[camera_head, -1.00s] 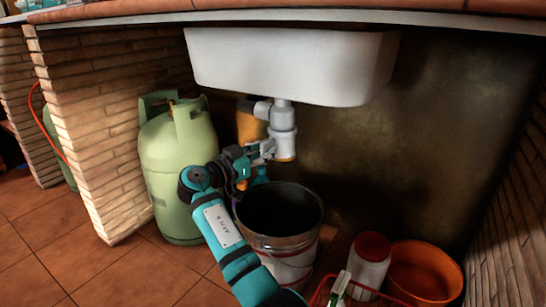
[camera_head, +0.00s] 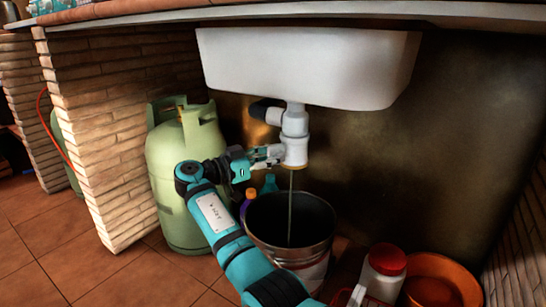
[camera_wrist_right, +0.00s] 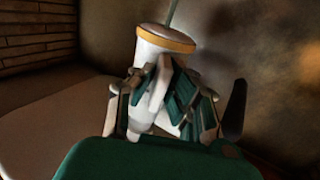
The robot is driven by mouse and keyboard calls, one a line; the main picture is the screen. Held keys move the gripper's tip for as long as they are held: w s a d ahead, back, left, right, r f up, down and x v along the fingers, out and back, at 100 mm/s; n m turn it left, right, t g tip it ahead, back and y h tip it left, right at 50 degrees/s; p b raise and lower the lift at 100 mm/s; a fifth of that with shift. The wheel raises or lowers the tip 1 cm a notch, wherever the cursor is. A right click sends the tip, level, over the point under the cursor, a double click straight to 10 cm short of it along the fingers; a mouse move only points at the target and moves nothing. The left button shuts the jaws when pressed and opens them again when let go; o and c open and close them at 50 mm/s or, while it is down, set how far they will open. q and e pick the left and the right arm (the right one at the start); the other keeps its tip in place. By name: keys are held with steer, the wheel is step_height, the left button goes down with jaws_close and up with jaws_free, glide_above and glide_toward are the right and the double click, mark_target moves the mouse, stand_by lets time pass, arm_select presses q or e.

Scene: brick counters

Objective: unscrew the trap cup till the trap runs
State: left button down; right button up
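The white trap (camera_head: 294,122) hangs under the sink, with the trap cup (camera_head: 295,152) and its yellowish rim at the bottom. A thin stream of water (camera_head: 290,205) falls from the cup into the dark bucket (camera_head: 262,245). My right gripper (camera_head: 275,153) reaches the cup from the left. In the right wrist view the cup (camera_wrist_right: 165,38) shows upside down, stream at top, and the fingers of my right gripper (camera_wrist_right: 163,88) close in around its white body, hiding part of it. They look shut on it. My left gripper is not in view.
The white sink (camera_head: 310,68) is overhead. A green gas cylinder (camera_head: 183,170) stands left of my arm, beside a brick pier (camera_head: 115,130). A white jar with a red lid (camera_head: 387,260) and an orange tub (camera_head: 440,275) stand right of the bucket. Floor at the left is clear.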

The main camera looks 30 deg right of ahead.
steer(key=o, duration=0.4)
steer(key=shift+o, duration=0.2)
steer(key=s+a, duration=0.1)
steer(key=a, duration=1.1)
